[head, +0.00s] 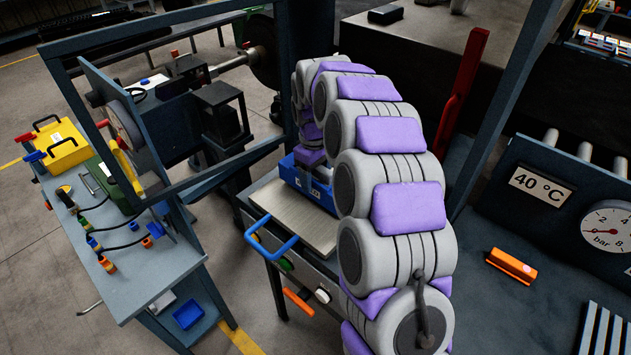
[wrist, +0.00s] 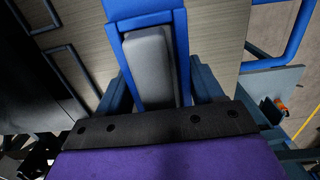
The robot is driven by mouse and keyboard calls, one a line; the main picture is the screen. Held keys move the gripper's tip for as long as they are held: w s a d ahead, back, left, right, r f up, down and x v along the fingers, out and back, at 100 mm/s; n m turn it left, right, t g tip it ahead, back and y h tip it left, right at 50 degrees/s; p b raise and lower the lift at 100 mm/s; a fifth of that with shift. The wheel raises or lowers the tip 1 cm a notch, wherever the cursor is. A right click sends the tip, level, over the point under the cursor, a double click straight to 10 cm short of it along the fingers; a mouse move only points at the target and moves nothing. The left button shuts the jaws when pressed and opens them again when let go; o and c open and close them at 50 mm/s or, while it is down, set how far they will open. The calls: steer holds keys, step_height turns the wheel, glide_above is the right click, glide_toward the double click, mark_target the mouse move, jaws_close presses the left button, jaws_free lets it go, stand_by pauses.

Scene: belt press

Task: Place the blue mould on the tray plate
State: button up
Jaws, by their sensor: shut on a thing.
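The blue mould (head: 323,193) is at the back end of the tray plate (head: 290,213), partly hidden behind my arm. The tray plate is a brushed flat plate with a blue handle (head: 272,240) at its front. In the wrist view the mould (wrist: 183,50) is a blue frame around a grey block, with the plate (wrist: 218,40) behind it. My gripper (wrist: 163,85) is shut on the mould, one finger on each side. I cannot tell whether the mould touches the plate or hangs just above it.
A blue-grey press frame upright (head: 312,60) stands behind the plate. A side bench (head: 125,285) with a yellow box (head: 62,148) and cables is at left. At right are a red lever (head: 462,90) and a panel with a gauge (head: 607,228). The plate's front part is clear.

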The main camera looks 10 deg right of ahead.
steer(key=shift+f, duration=0.9)
steer(key=shift+r, duration=0.1)
steer(key=o, duration=1.5)
